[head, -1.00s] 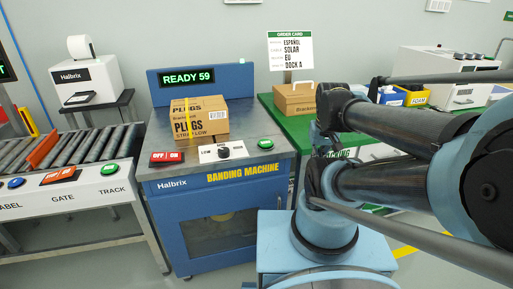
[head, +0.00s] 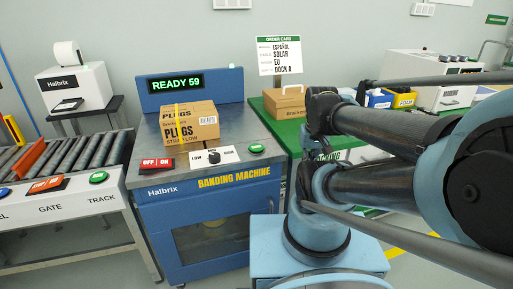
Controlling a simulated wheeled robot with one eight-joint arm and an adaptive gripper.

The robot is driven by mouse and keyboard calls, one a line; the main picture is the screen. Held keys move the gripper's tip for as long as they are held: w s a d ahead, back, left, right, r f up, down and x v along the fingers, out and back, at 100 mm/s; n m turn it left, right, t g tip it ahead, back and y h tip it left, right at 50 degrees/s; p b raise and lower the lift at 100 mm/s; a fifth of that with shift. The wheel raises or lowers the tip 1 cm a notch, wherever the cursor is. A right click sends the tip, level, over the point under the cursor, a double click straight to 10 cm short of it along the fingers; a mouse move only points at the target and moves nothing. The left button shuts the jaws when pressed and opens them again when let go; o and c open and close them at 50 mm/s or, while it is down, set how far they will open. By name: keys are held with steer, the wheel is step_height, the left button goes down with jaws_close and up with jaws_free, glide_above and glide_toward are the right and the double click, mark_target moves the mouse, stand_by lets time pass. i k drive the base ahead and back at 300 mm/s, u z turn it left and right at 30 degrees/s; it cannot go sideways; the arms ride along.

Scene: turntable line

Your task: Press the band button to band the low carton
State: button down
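A brown carton (head: 190,123) marked PLUGS sits on the banding machine's (head: 210,215) grey top, in the head view's left middle. A narrow yellow strip runs over it. The machine's display (head: 174,86) reads READY 59. A green button (head: 257,148) is at the right of the front panel; its label is too small to read. A dark knob (head: 214,157) sits by the word LOW; its setting is unclear. A red OFF/ON switch (head: 157,164) is at the left. My arm is folded at the right, apart from the machine; its gripper fingers cannot be made out.
A roller conveyor (head: 60,170) with its own buttons stands at the left. A green table (head: 297,137) at the right holds a brown case (head: 284,104), an order card (head: 279,57) and bins (head: 404,99). Free air lies above the machine's front panel.

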mark_target(254, 146)
steer(key=z, duration=0.8)
steer(key=k, duration=1.65)
steer(key=u, duration=0.75)
